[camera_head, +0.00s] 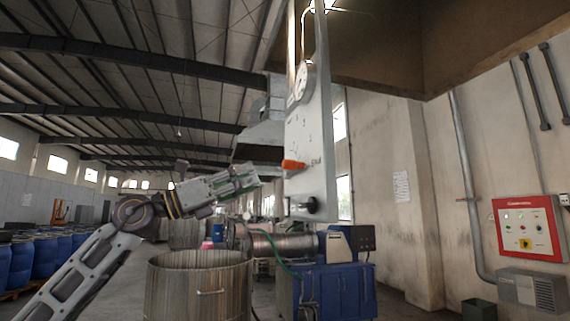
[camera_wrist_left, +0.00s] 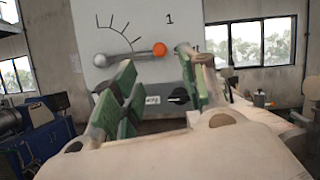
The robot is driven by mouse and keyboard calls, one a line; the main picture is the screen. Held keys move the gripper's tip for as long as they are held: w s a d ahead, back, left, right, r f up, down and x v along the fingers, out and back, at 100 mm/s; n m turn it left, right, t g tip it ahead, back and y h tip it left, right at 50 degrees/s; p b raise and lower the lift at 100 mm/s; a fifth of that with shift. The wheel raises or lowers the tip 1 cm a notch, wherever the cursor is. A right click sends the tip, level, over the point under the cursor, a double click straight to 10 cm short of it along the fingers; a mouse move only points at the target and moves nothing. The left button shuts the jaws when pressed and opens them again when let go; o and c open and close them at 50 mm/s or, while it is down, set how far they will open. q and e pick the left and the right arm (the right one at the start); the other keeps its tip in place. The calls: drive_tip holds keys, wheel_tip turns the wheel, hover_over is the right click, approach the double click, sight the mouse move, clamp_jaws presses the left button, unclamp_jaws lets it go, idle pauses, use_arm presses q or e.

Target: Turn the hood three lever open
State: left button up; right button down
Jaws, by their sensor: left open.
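A pale panel (camera_head: 308,135) hangs in front of me, with an orange-tipped lever (camera_head: 293,165) low on its face. In the left wrist view the lever (camera_wrist_left: 130,54) lies nearly level, pivot at left and orange ball end at right, under a fan of scale marks and a "1". My left gripper (camera_head: 250,175) is open and empty, just left of the lever in the head view. In the left wrist view its green-padded fingers (camera_wrist_left: 157,70) stand apart below and either side of the orange ball; contact is not visible. My right gripper is out of view.
A black knob (camera_head: 309,205) sits below the lever on the panel and a round gauge (camera_head: 302,82) above it. A red control box (camera_head: 528,229) is on the right wall.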

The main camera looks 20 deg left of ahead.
sight(283, 166)
use_arm(q)
drive_tip(key=p+x, duration=0.1)
drive_tip(key=x, duration=0.4)
drive_tip(key=shift+w+d+r+p, duration=0.1)
drive_tip(key=shift+d+r+p, duration=0.05)
drive_tip(key=shift+r+p, duration=0.15)
drive_tip(key=p+x, duration=0.1)
drive_tip(key=x, duration=0.3)
drive_tip(key=shift+f, duration=0.1)
drive_tip(key=shift+x, duration=0.8)
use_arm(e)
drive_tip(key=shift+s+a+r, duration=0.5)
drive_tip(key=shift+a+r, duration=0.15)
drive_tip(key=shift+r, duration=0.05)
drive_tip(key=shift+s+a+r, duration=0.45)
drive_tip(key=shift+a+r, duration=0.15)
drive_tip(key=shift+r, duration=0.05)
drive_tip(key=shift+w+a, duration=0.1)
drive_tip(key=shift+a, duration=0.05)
use_arm(q)
drive_tip(key=shift+c, duration=0.9)
clamp_jaws()
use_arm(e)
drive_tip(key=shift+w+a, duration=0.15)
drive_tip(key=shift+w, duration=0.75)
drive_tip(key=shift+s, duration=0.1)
